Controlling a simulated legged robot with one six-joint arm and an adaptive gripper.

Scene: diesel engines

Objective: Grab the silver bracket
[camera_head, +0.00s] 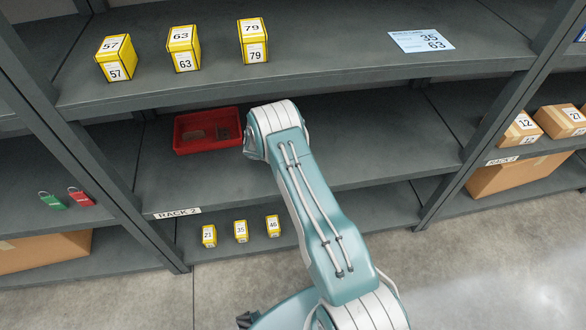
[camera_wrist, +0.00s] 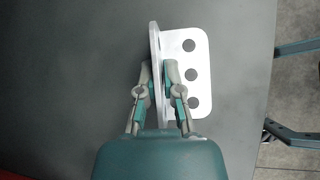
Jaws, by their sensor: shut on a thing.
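The silver bracket (camera_wrist: 186,72) shows in the wrist view as an L-shaped plate with round holes in one face. My gripper (camera_wrist: 158,80) is shut on its upright flange, with one finger on each side of it. The holed face sticks out to the right of the fingers. A dark grey shelf surface lies behind the bracket; I cannot tell whether the bracket touches it. In the head view my arm hides the gripper and the bracket.
A red bin (camera_head: 208,131) with flat grey parts sits on the middle shelf (camera_head: 370,150), left of my arm. Yellow numbered boxes stand on the top shelf (camera_head: 330,78) and the lower shelf. A paper card (camera_head: 421,40) lies at top right. The middle shelf is clear on the right.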

